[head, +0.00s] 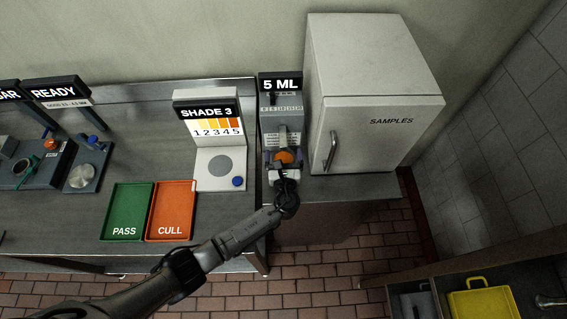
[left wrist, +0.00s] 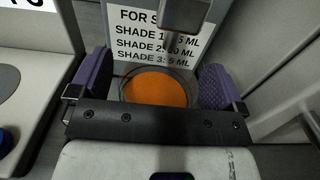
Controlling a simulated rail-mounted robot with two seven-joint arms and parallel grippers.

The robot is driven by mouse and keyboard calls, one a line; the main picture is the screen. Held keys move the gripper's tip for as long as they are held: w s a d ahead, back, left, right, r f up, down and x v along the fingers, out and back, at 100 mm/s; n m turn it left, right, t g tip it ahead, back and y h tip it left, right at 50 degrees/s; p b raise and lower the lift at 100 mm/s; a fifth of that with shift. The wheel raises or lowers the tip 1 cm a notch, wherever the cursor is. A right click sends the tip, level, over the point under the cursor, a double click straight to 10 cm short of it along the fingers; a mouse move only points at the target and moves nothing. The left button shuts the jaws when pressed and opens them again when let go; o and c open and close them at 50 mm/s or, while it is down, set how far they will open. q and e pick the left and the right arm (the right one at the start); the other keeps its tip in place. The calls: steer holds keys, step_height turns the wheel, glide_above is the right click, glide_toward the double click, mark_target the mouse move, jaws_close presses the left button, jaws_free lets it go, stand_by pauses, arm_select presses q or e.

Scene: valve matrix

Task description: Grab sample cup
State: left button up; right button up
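The sample cup (head: 284,157) holds orange liquid and stands under the spout of the 5 ML dispenser (head: 268,112). In the left wrist view the clear cup (left wrist: 156,91) is seen from above, and the grey spout (left wrist: 186,14) hangs over its far side. My left gripper (head: 285,162) reaches in from the front. Its two purple finger pads stand spread wide, one on each side of the cup, with a narrow gap showing at the left pad. Contact at the right pad is unclear. The cup's lower part is hidden by the gripper body. My right gripper is not in view.
The SHADE 3 reader (head: 215,165) stands left of the dispenser. The white SAMPLES cabinet (head: 370,100) stands close on its right. Green PASS (head: 128,210) and orange CULL (head: 172,208) trays lie at the bench front. A yellow case (head: 484,302) is at lower right.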

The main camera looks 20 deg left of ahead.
arm_select(q)
steer(key=c, duration=1.4)
steer(key=shift+r, duration=0.1)
